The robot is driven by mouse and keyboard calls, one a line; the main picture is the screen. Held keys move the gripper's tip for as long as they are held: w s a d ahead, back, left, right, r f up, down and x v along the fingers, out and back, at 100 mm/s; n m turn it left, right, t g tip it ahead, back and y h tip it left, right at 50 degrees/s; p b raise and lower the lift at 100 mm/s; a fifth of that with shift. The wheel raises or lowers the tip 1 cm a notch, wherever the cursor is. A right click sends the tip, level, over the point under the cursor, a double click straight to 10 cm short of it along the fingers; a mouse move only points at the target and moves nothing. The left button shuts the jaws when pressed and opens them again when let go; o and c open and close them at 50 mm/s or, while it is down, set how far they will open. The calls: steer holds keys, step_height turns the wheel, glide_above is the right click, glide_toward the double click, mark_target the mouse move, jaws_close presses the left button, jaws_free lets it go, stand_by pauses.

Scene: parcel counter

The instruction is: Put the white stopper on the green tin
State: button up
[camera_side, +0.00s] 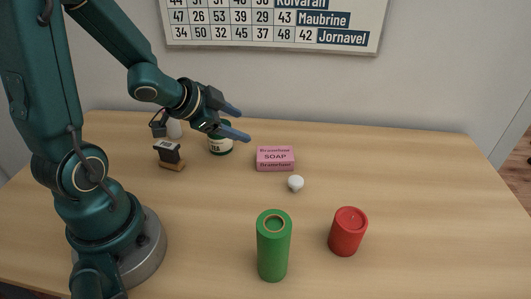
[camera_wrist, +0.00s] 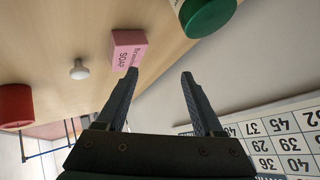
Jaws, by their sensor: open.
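The white stopper (camera_side: 295,184) lies on the counter in front of the pink soap box. It also shows in the wrist view (camera_wrist: 79,71), left of my fingers. The tall green tin (camera_side: 273,250) stands upright at the front, with a pale ring around a dark opening on its top. I cannot make it out in the wrist view. My gripper (camera_side: 243,125) is open and empty, raised near the back of the counter above the tea tin. Its two spread fingers show in the wrist view (camera_wrist: 160,74). The stopper is well apart from them.
A pink soap box (camera_side: 275,164), a green-lidded tea tin (camera_side: 220,147), a dark stamp with a wooden base (camera_side: 170,156) and a red tin (camera_side: 347,233) stand around. The counter's right side is clear.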

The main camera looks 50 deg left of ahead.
steer(key=s+d+r+n+g+y, duration=0.1)
steer(key=s+r+n+y, duration=0.1)
steer(key=s+r+n, duration=0.1)
step_height(320, 180, up, 3)
steer(key=shift+s+d+f+n+g+y, duration=0.15)
steer(key=shift+s+d+n+g+y, duration=0.2)
steer(key=shift+s, duration=0.3)
steer(key=shift+o, duration=0.5)
steer(key=s+d+r+n+g+h, duration=0.1)
steer(key=s+d+g+h, duration=0.1)
steer(key=s+d, duration=0.6)
steer(key=shift+s+d+r+h, duration=0.15)
steer(key=shift+s+d+h, duration=0.3)
steer(key=shift+h, duration=0.4)
steer(key=shift+n, duration=0.25)
steer(key=shift+r, duration=0.1)
